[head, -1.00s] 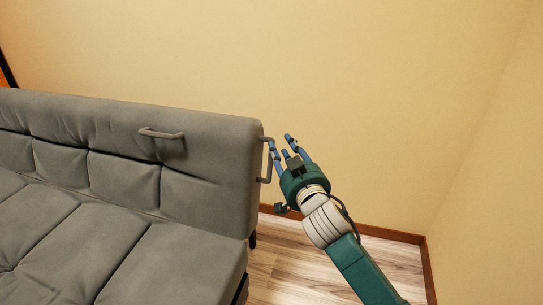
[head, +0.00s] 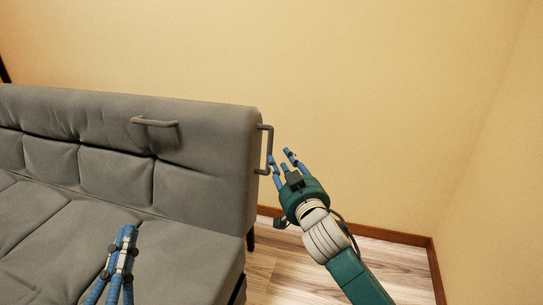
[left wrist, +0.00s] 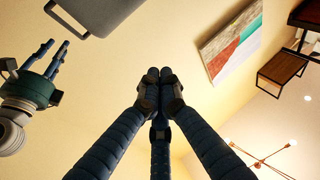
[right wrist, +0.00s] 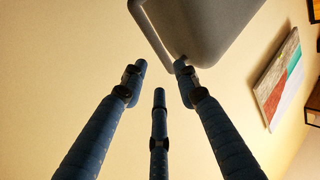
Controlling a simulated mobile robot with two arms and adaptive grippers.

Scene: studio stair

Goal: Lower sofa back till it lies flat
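The grey sofa back (head: 205,165) stands upright behind the seat (head: 60,250). A grey handle (head: 154,123) is on its front near the top, and another handle (head: 268,150) is on its right end. My right gripper (head: 281,157) is open beside the end handle, its fingertips very close to the bar; I cannot tell if they touch. The right wrist view shows that handle (right wrist: 150,35) just beyond the spread fingers. My left gripper (head: 127,232) is in front of the sofa back, above the seat, below the front handle. Its fingertips are together and empty in the left wrist view (left wrist: 160,80).
The plain wall (head: 390,100) is behind the sofa, and a side wall (head: 500,200) is at the right. Wooden floor (head: 275,265) is clear at the sofa's right end. A painting (left wrist: 232,42) hangs on the wall.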

